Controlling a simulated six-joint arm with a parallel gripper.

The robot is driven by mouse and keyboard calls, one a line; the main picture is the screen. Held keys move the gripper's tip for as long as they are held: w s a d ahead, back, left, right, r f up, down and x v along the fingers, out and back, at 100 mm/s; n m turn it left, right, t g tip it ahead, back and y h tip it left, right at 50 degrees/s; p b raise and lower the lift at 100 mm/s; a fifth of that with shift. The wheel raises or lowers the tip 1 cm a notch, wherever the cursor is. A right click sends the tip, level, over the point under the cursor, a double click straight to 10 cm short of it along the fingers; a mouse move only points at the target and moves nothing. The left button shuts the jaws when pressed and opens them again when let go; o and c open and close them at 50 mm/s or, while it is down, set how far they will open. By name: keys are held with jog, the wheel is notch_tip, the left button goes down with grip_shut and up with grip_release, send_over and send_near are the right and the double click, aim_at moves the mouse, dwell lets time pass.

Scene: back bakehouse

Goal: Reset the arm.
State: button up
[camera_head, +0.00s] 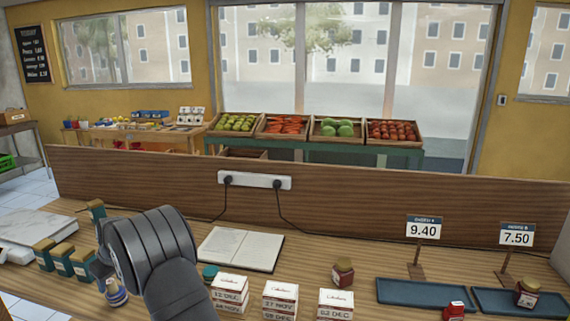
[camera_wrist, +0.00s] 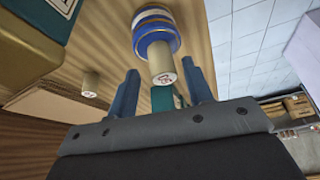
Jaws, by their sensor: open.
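My gripper (camera_wrist: 160,67) is open in the wrist view, its two blue fingers apart. A round thing with blue, white and yellow bands (camera_wrist: 155,32) and a pale stub marked at its end lies just beyond and partly between the fingertips. I see no finger closed on it. In the head view a small blue-and-yellow banded thing (camera_head: 116,294) stands on the counter at lower left, beside my dark arm. My arm reaches over the left part of the counter and hides most of my gripper there.
Green boxes with tan lids (camera_head: 62,262) stand left of my arm. An open book (camera_head: 240,249) lies behind it. Stacked date boxes (camera_head: 280,298), a jar (camera_head: 343,273) and blue trays (camera_head: 420,293) with price signs are to the right. A wooden board (camera_head: 350,217) with a socket strip backs the counter.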

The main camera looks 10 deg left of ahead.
jog(key=r, duration=0.3)
jog(key=shift+w+d+r, duration=0.25)
jog(key=shift+d+r, duration=0.15)
jog(key=w+d+r, duration=0.1)
jog(key=d+r, duration=0.1)
jog(key=d, duration=0.1)
jog(key=w+d+r, duration=0.2)
jog(key=d, duration=0.1)
jog(key=w+d+r, duration=0.1)
jog(key=d+r, duration=0.1)
jog(key=d, duration=0.1)
jog(key=shift+w+d+r, duration=0.1)
jog(key=shift+w+d, duration=0.1)
jog(key=shift+w, duration=0.1)
jog(key=shift+m, duration=0.4)
jog(key=s+a+f, duration=0.2)
jog(key=a+f, duration=0.1)
jog(key=a, duration=0.4)
jog(key=s+a+f, duration=0.2)
jog(key=a+f, duration=0.2)
jog(key=a, duration=0.3)
jog(key=s+a+f, duration=0.3)
jog(key=a+f, duration=0.1)
jog(key=a, duration=0.3)
jog(key=shift+a+f, duration=0.2)
jog(key=shift+a, duration=0.2)
jog(key=shift+x, duration=0.85)
jog(key=shift+s+d, duration=0.1)
jog(key=shift+d, duration=0.05)
